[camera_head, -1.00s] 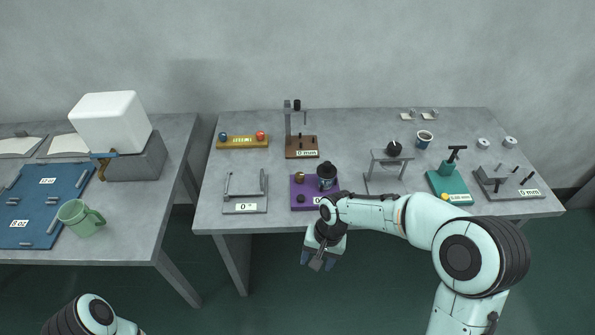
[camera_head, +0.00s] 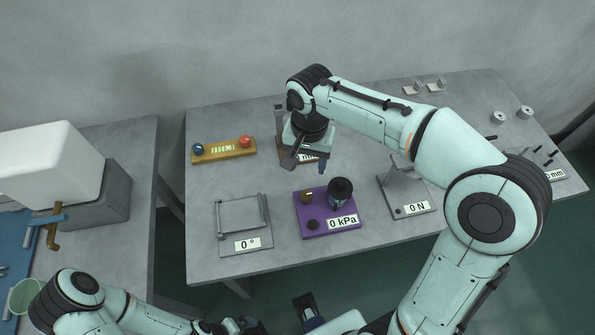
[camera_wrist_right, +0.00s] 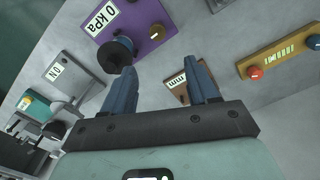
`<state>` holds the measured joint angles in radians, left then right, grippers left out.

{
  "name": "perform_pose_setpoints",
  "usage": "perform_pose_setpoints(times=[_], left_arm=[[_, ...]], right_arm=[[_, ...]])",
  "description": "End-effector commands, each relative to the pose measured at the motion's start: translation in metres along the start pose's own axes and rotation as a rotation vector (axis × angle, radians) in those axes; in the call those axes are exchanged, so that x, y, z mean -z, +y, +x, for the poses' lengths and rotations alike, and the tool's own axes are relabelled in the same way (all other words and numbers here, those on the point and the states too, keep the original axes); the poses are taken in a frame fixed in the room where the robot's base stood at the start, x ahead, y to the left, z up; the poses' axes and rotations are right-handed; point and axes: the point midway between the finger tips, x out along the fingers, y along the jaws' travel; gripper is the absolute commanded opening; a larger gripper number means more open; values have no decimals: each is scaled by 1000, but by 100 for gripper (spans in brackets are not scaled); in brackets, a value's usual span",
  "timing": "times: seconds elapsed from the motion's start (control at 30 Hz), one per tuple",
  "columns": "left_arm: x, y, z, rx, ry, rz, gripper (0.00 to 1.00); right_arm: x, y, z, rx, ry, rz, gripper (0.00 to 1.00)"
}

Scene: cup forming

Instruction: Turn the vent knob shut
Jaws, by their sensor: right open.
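The purple base (camera_head: 328,232) lies on the middle table with a "0 kPa" label. I cannot tell which knob is the vent knob. In the right wrist view the purple base (camera_wrist_right: 137,18), brass knob (camera_wrist_right: 156,32) and black cylinder top (camera_wrist_right: 115,53) show at the upper left. My right gripper (camera_head: 306,165) is open and empty, above and behind the purple base; its spread fingers (camera_wrist_right: 164,68) touch nothing. My left gripper (camera_head: 245,324) is low, partly cut off.
A yellow base (camera_head: 224,152) with blue and red balls stands at the left back. A grey "0°" frame (camera_head: 246,250) stands left of the purple base, a "0 N" stand (camera_head: 405,205) right of it. A brown base (camera_head: 285,154) is partly hidden behind my right gripper.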

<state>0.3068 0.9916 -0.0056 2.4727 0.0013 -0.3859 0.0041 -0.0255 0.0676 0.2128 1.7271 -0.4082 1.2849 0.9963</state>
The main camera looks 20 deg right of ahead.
Motion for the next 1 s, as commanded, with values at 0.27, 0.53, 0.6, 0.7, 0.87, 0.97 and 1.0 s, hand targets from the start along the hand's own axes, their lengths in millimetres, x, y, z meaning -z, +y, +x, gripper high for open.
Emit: perform_pose_setpoints(times=[0.27, 0.53, 0.6, 0.7, 0.87, 0.97, 1.0], left_arm=[[-2, -4, 7, 2, -5, -2, 100], [-3, -6, 14, 2, -7, -3, 100], [-3, -7, 15, 3, -7, -3, 100], [-3, -7, 16, 3, -7, -3, 100], [-3, -7, 17, 3, -8, -3, 100], [-3, -7, 17, 3, -7, -3, 100], [-3, -7, 17, 3, -8, -3, 100]], right_arm=[[-1, 1, 42, -5, -6, 1, 59], [-1, 1, 98, -5, -5, 1, 59], [-1, 1, 109, -4, -5, 0, 59], [-1, 1, 122, -3, -4, 0, 59], [0, 1, 132, -2, -2, 0, 59], [0, 0, 133, -1, -1, 1, 59], [0, 0, 133, -1, -1, 1, 59]])
